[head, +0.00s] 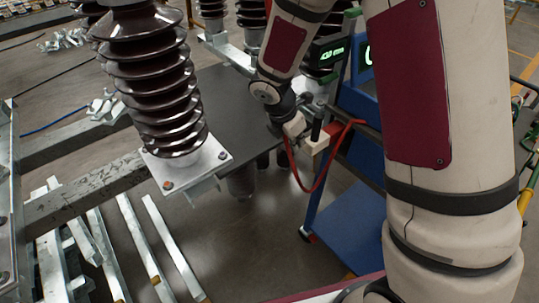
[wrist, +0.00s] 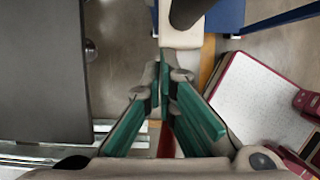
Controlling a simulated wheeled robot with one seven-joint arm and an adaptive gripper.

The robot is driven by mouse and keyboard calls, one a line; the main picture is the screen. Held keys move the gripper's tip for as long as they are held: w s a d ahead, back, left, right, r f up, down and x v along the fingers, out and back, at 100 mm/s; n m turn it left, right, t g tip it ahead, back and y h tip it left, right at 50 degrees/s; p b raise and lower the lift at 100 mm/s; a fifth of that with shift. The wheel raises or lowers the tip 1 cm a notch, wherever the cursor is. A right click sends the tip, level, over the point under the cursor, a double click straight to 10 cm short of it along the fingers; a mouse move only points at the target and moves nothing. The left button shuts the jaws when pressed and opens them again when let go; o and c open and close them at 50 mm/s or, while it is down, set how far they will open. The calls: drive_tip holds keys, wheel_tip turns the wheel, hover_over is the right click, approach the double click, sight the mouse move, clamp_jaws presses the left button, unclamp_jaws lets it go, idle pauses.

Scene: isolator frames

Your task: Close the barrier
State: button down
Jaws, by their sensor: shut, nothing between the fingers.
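My gripper (head: 301,131) is at the cart's near upper corner in the head view. In the wrist view its green-padded fingers (wrist: 165,72) are shut and empty. The tips are close to a pale block (wrist: 181,30) with a dark round post or knob (wrist: 188,10); I cannot tell if they touch. The head view shows this pale block (head: 314,147) below a black upright grip (head: 316,124), beside a red block (head: 336,130). A red strap (head: 318,186) hangs in a loop below them. I cannot tell which part is the barrier.
A dark tabletop (head: 225,97) lies left of my gripper, and in the wrist view (wrist: 40,70). A blue cart (head: 345,225) stands to the right. A brown ribbed insulator (head: 158,85) stands on a steel frame at left. A white-topped red-edged surface (wrist: 262,100) is at right in the wrist view.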

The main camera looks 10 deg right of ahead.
drive_tip(key=shift+w+d, duration=0.4)
drive_tip(key=shift+d, duration=0.4)
drive_tip(key=shift+w+d, duration=0.4)
drive_tip(key=shift+d, duration=0.4)
drive_tip(key=shift+w+d, duration=0.4)
drive_tip(key=shift+d, duration=0.4)
